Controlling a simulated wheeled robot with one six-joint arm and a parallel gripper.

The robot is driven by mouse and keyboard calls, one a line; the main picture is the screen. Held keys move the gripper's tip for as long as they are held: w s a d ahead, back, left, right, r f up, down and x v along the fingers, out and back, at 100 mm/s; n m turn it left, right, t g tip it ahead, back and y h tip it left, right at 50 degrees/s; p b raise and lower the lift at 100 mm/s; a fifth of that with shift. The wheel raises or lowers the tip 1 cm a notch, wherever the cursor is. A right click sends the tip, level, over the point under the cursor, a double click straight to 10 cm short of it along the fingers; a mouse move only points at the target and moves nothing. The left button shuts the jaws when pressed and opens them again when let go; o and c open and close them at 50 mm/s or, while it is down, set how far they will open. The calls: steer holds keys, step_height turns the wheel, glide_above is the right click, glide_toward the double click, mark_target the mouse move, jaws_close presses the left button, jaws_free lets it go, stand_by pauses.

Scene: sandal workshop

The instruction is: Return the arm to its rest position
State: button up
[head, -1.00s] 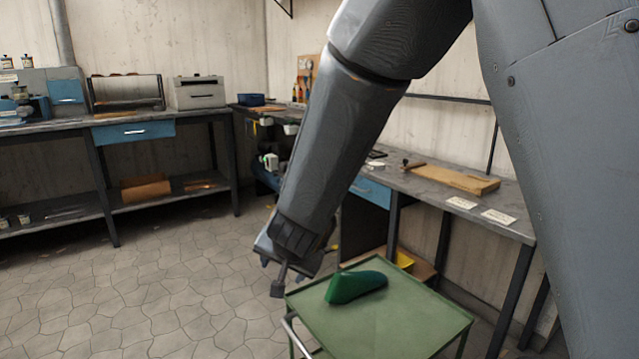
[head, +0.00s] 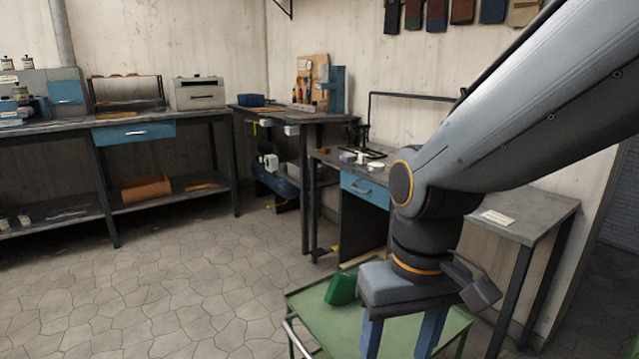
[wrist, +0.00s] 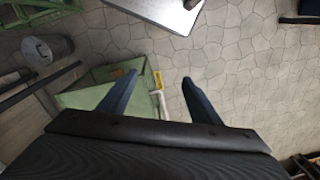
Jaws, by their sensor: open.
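My arm reaches in from the upper right in the head view. My gripper (head: 402,336) hangs with its blue fingers pointing down, in front of the green cart (head: 312,322) as the head camera sees it. The fingers are spread apart, and in the wrist view (wrist: 158,80) nothing is held between them. A dark green shoe-shaped form (head: 341,289) lies on the cart top; the gripper hides its right part. The gripper's height above the cart is hard to tell.
A workbench with a blue drawer (head: 365,188) stands behind the arm, with a small white card (head: 497,218) on it. Another long bench (head: 60,130) runs along the left wall. The tiled floor (head: 190,290) left of the cart is clear.

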steer(key=d+r+m+p, duration=0.2)
steer(key=d+r+p, duration=0.6)
steer(key=p, duration=0.8)
steer(key=shift+d+r+m+h, duration=0.3)
steer(key=shift+r+m, duration=0.1)
steer(key=shift+r, duration=0.2)
